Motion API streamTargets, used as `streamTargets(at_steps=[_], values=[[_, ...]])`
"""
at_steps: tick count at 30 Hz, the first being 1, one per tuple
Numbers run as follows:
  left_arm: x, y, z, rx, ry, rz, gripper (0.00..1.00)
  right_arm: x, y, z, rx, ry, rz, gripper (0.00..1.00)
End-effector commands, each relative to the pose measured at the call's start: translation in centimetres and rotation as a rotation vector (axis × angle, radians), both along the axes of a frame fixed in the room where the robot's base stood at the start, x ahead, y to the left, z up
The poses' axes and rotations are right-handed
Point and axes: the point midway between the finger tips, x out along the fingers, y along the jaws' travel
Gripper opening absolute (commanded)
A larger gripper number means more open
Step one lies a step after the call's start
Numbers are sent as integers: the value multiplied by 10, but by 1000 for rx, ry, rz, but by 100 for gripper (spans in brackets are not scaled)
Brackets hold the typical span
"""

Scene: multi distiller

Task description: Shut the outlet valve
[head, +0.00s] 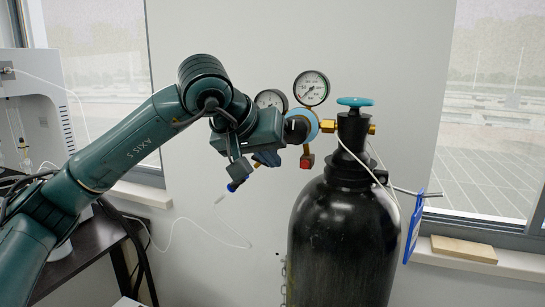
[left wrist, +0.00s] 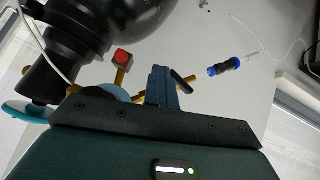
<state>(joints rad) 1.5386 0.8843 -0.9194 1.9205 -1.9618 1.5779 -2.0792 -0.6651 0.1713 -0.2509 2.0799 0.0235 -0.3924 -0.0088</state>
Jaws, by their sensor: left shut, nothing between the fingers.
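The gas regulator with two round gauges (head: 311,88) sits on the neck of a black gas cylinder (head: 340,245). My left gripper (head: 268,159) is in front of the regulator's left side and hides much of it, including most of the outlet line. In the left wrist view its blue fingers (left wrist: 163,88) are shut and empty. A short black lever (left wrist: 183,80), seemingly the outlet valve's, shows just beside the fingertips; I cannot tell if they touch.
A teal handwheel (head: 355,102) tops the cylinder. A red-ended brass fitting (head: 307,161) hangs below the regulator. A thin white hose (head: 205,230) runs left toward a dark table (head: 105,240). A blue tag (head: 414,228) hangs at the cylinder's right.

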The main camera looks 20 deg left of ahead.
Motion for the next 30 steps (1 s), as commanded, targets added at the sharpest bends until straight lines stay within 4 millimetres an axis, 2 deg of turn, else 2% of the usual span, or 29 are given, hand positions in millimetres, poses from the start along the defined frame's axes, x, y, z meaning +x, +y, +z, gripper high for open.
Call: streamTargets(at_steps=[11, 15, 24, 30], values=[[0, 12, -3, 4, -1, 11, 0, 0, 1, -3, 1, -3, 2, 36], [-18, 15, 15, 3, -7, 11, 0, 2, 3, 2, 7, -22, 7, 36], [-68, 18, 62, 2, -2, -2, 0, 0, 6, -1, 10, -22, 20, 36], [-88, 20, 80, 2, 1, -4, 0, 0, 6, -1, 7, -25, 24, 36]])
